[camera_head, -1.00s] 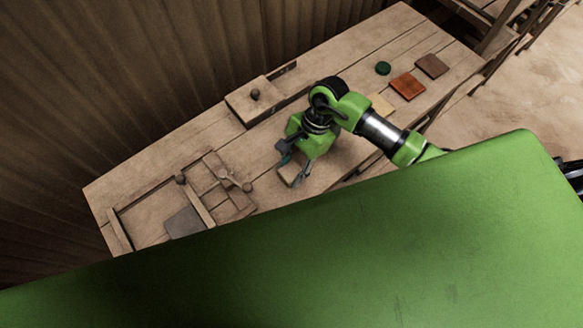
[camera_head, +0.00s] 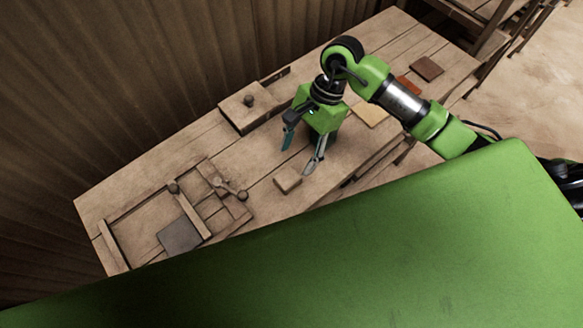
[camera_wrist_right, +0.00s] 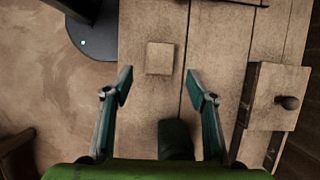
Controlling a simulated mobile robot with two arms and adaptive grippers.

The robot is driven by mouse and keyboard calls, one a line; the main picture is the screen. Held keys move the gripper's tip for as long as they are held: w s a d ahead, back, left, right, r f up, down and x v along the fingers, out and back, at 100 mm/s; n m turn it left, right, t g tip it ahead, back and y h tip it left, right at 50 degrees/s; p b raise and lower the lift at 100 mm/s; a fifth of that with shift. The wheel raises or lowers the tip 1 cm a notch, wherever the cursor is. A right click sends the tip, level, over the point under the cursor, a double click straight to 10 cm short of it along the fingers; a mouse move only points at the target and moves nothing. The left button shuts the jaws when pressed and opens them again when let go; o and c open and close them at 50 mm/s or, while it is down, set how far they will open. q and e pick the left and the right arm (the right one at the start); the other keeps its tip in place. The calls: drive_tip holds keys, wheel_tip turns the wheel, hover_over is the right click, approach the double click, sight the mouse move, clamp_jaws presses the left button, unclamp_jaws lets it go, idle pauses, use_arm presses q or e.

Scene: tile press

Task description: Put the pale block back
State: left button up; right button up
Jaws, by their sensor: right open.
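A small pale wooden block (camera_head: 288,179) lies on the bench top near its front edge. It also shows in the right wrist view (camera_wrist_right: 160,58) as a square face, ahead of the fingertips and apart from them. My right gripper (camera_head: 299,156) is open and empty, above and to the right of the block. In the right wrist view its two fingers (camera_wrist_right: 158,80) stand wide apart with nothing between their tips. My left gripper is not in view.
A wooden frame with a lever (camera_head: 226,186) and a grey plate (camera_head: 180,236) are at the bench's left. A knobbed wooden box (camera_head: 238,118) stands at the back. A yellowish tile (camera_head: 371,115), an orange tile (camera_head: 409,84) and a brown tile (camera_head: 427,68) lie right.

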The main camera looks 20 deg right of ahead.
drive_tip(key=shift+v, duration=1.55)
drive_tip(key=shift+a, duration=0.1)
